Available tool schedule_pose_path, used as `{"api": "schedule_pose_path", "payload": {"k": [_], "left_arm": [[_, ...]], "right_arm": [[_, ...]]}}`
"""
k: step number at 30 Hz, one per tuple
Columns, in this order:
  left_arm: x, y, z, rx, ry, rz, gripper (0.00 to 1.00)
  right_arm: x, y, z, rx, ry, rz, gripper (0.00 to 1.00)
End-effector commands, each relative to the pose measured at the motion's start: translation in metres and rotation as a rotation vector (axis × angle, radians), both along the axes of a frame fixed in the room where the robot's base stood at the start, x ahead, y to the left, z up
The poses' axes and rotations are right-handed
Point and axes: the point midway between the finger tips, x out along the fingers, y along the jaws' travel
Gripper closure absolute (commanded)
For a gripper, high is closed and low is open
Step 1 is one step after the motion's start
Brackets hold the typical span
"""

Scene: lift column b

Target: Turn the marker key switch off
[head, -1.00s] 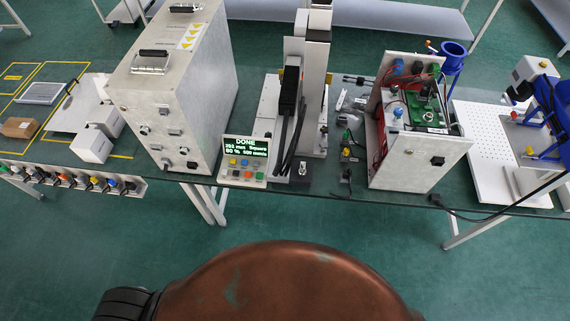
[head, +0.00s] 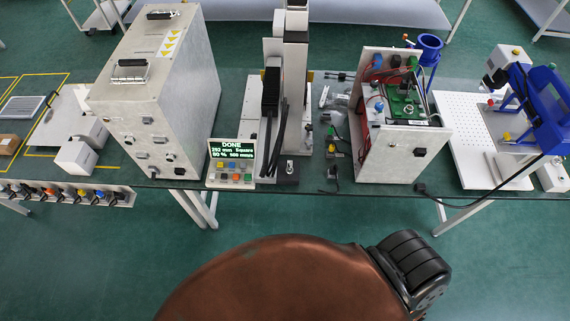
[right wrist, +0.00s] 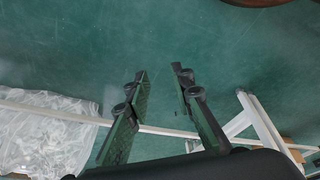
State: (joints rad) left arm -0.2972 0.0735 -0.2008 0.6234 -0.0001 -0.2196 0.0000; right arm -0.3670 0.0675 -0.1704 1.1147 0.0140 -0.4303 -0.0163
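The marker (head: 296,60), a tall pale column on a base plate, stands on the bench in the middle of the head view. Its panel (head: 232,163) has a lit display reading DONE above coloured buttons. A small silver fitting (head: 290,165) on a dark block at the front of the base may be the key switch; it is too small to tell its position. My right gripper (right wrist: 160,74) shows only in the right wrist view, open and empty above the green floor, away from the bench top. My left gripper is in neither view.
A large grey cabinet (head: 155,100) stands left of the marker. An open box with a circuit board (head: 405,145) stands right of it, with loose parts between. A white perforated plate (head: 460,130) lies further right.

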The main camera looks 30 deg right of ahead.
Motion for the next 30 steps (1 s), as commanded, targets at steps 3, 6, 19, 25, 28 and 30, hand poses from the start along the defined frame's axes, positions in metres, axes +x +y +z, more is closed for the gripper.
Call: {"api": "schedule_pose_path", "payload": {"k": [3,6,19,25,28,30], "left_arm": [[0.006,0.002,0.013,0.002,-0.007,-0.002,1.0],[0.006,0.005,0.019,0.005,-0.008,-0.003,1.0],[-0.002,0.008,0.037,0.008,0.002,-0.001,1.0],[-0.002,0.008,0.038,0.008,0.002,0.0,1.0],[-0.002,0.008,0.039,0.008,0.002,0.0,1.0],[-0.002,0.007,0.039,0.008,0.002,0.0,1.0]], "right_arm": [[0.069,0.002,0.078,0.01,-0.117,-0.019,0.78],[0.113,0.001,0.144,0.015,-0.202,-0.031,0.78],[0.207,-0.008,0.375,0.026,-0.551,-0.068,0.78],[0.243,-0.005,0.418,0.038,-0.761,-0.085,0.78],[0.252,-0.004,0.429,0.04,-0.824,-0.092,0.78],[0.258,-0.004,0.434,0.041,-0.854,-0.094,0.78]]}}
